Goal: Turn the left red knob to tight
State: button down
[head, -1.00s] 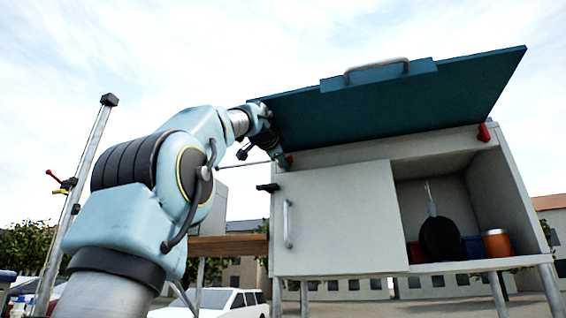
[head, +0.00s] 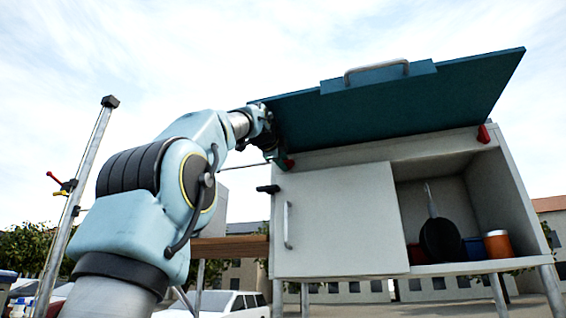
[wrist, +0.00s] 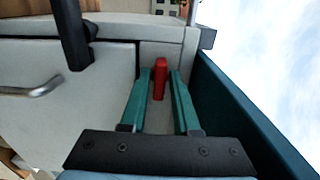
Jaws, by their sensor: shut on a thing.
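The left red knob (wrist: 159,80) sits at the upper left corner of the white cabinet front, under the raised teal lid. In the wrist view it lies between the two green fingers of my gripper (wrist: 159,75), its length running roughly along them. My gripper is shut on this knob. In the head view my gripper (head: 281,160) is at the cabinet's upper left corner and only a bit of the left knob (head: 290,164) shows beside it. The right red knob (head: 484,133) is at the cabinet's upper right corner, away from my gripper.
The teal lid (head: 400,100) slants just above my gripper and wrist. A white door (head: 335,222) with a handle covers the cabinet's left part. The open right part holds a black pan (head: 440,240) and an orange container (head: 498,244). A black latch (head: 268,189) juts out below my gripper.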

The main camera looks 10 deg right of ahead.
jog(key=c, duration=0.8)
grip_release()
jog(key=shift+c, duration=0.2)
jog(key=shift+s, duration=0.15)
jog(key=b+v, duration=0.5)
jog(key=v, duration=0.5)
jog(key=shift+s, duration=0.3)
jog(key=shift+a, duration=0.1)
